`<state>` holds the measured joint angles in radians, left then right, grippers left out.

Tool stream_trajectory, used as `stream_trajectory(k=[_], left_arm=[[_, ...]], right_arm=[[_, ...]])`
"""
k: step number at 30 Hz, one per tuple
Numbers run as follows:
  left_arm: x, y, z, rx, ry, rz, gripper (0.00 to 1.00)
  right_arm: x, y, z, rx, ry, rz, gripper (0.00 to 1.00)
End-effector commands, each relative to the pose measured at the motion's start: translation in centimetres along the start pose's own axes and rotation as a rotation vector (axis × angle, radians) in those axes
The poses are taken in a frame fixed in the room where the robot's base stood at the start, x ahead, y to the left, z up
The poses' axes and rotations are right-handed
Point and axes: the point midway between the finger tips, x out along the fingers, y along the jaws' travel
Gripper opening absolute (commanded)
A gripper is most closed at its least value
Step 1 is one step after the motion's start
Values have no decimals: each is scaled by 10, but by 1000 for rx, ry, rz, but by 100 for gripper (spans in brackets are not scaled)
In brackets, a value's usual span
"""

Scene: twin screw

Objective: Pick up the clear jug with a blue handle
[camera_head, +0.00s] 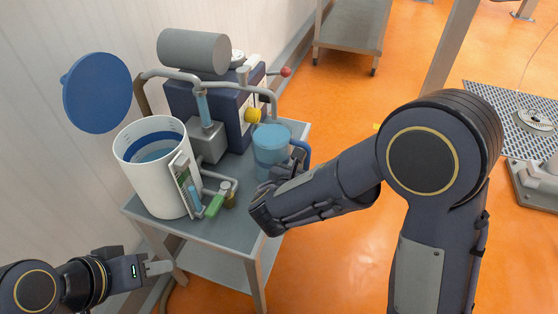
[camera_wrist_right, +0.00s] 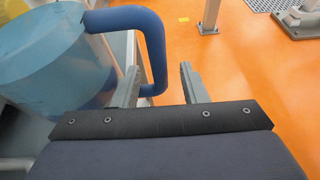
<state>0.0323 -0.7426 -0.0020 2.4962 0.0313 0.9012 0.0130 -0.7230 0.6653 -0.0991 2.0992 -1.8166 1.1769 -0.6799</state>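The clear jug (camera_head: 271,146) with blue-tinted walls stands upright at the right side of the grey cart, and it fills the upper left of the right wrist view (camera_wrist_right: 48,50). Its blue handle (camera_head: 305,151) faces right; the handle (camera_wrist_right: 154,48) forms a loop in the wrist view. My right gripper (camera_wrist_right: 159,84) is open, with one finger on each side of the handle's upright bar in that view. I see a gap to the right finger; contact with the left finger is unclear. My left gripper (camera_head: 160,268) is low at the left, away from the jug, its finger gap unclear.
A white bucket (camera_head: 150,180) and a machine with a yellow knob (camera_head: 252,115) share the cart (camera_head: 225,236) with the jug. A round blue lid (camera_head: 97,92) is at the wall side. Orange floor (camera_head: 345,95) is open to the right.

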Motion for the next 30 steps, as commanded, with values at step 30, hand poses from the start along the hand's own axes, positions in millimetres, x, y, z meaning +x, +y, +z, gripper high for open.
stream_trajectory(k=[30], left_arm=[[4, -2, 2, 0, 0, 0, 36]], right_arm=[[14, 0, 0, 0, 1, 0, 0]])
